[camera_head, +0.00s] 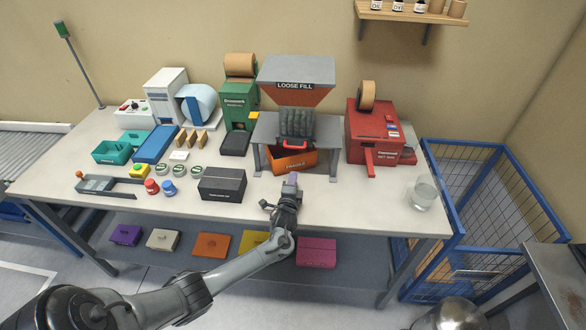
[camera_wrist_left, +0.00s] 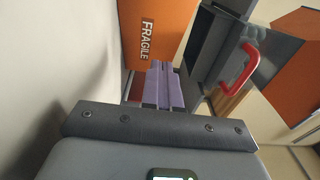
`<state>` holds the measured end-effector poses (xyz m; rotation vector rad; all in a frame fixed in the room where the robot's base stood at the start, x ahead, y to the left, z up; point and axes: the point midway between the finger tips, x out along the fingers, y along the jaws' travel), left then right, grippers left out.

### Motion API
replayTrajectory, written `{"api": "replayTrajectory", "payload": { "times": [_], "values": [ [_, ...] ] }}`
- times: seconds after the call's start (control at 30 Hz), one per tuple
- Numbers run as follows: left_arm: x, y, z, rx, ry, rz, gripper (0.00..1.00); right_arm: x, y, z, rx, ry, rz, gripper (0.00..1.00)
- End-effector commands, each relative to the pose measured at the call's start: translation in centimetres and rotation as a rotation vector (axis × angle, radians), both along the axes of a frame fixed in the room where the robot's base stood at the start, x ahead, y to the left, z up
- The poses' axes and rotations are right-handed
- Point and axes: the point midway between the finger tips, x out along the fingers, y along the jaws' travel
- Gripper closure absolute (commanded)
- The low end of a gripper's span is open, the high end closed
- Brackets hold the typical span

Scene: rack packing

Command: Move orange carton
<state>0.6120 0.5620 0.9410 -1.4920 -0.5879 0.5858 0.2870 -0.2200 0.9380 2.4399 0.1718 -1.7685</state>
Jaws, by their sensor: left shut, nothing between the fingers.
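The orange carton (camera_head: 303,161) sits on the table under the grey stand of the loose fill hopper (camera_head: 296,80). In the left wrist view the carton (camera_wrist_left: 178,22) fills the upper middle, with the word FRAGILE on its side. My left gripper (camera_head: 292,179) is just in front of the carton, over the table. Its purple fingers (camera_wrist_left: 163,84) are shut with nothing between them and point at the carton. I cannot tell whether they touch it. The carton's top is partly hidden by the hopper's dark chute with a red handle (camera_wrist_left: 236,73). My right gripper is out of view.
A black box (camera_head: 222,186) stands left of my left gripper. A red machine (camera_head: 372,135) stands to the right, and a glass (camera_head: 422,195) near the right end. The stand's legs flank the carton. The table between gripper and glass is clear. Coloured boxes (camera_head: 316,252) lie below.

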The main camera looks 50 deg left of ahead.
Motion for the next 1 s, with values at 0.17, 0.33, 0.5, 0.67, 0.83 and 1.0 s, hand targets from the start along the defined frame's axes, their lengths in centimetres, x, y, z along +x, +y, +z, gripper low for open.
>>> {"api": "replayTrajectory", "payload": {
  "times": [0.17,0.33,0.5,0.67,0.83,1.0],
  "values": [
    [-2.8,-2.5,-0.1,-0.001,0.003,-0.002,1.00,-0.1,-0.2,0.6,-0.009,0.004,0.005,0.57],
    [-4.7,-4.3,-0.2,-0.002,0.002,-0.002,1.00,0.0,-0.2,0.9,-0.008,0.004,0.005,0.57],
    [-5.8,-5.3,-0.2,-0.001,0.001,0.000,1.00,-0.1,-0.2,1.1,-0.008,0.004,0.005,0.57],
    [-6.1,-5.6,-0.2,-0.001,0.001,0.000,1.00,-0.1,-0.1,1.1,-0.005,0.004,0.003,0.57],
    [-6.1,-5.7,-0.2,-0.001,0.002,0.000,1.00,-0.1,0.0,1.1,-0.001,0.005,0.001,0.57],
    [-6.1,-5.7,-0.2,-0.003,0.000,-0.001,0.85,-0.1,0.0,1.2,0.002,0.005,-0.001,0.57]
  ]
}}
